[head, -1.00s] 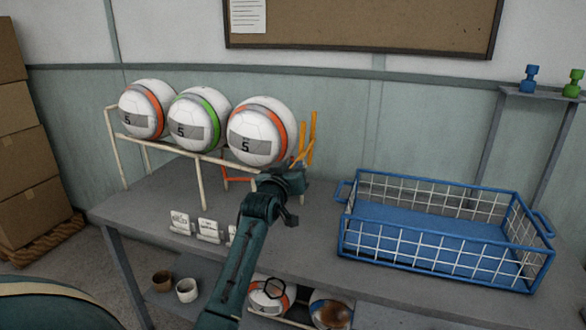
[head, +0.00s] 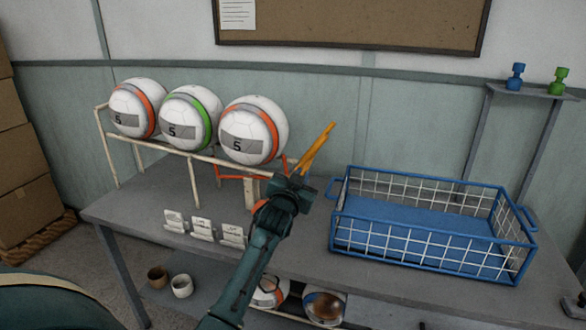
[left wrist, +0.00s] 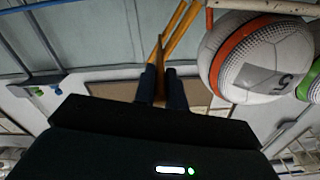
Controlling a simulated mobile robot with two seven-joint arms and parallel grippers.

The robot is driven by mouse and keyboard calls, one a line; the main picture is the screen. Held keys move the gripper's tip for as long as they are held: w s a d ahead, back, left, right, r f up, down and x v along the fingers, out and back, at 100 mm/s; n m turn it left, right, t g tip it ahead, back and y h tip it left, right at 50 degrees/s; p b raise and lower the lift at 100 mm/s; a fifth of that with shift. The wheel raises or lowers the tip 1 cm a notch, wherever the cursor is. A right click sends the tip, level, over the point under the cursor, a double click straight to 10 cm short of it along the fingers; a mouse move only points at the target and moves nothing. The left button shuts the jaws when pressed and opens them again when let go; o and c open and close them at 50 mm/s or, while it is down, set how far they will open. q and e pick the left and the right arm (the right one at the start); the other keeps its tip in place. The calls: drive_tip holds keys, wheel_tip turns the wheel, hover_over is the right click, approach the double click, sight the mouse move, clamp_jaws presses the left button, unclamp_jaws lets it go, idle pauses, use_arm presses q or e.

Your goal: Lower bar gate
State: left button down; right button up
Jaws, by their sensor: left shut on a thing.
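The yellow-orange bar gate (head: 318,147) is at the right end of the white ball rack (head: 195,180). It leans to the right, away from the nearest ball. My left gripper (head: 297,178) is at the lower part of the gate, shut on it. In the left wrist view the gripper (left wrist: 162,85) has its two dark fingers closed around an orange piece of the gate (left wrist: 172,38). Three white balls sit in a row on the rack; the orange-banded ball (head: 253,130) is closest to the gate and also shows in the left wrist view (left wrist: 257,58). My right gripper is out of view.
A blue wire basket (head: 430,225) stands on the grey table (head: 135,210), right of my gripper. Several small white cards (head: 203,229) stand in front of the rack. More balls (head: 323,307) lie below the table.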

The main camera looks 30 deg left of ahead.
use_arm(q)
drive_tip(key=d+f+m+b, duration=0.3)
drive_tip(key=f+m, duration=0.5)
drive_tip(key=m, duration=0.3)
drive_tip(key=shift+w+f+m+b, duration=0.3)
drive_tip(key=shift+w+f+b, duration=0.1)
drive_tip(key=shift+b, duration=0.1)
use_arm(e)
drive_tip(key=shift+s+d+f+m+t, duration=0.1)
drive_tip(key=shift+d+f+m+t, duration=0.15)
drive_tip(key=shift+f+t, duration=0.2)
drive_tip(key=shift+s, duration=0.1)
use_arm(q)
drive_tip(key=shift+r, duration=0.1)
drive_tip(key=c, duration=1.5)
unclamp_jaws()
drive_tip(key=shift+o, duration=0.2)
drive_tip(key=shift+s, duration=0.1)
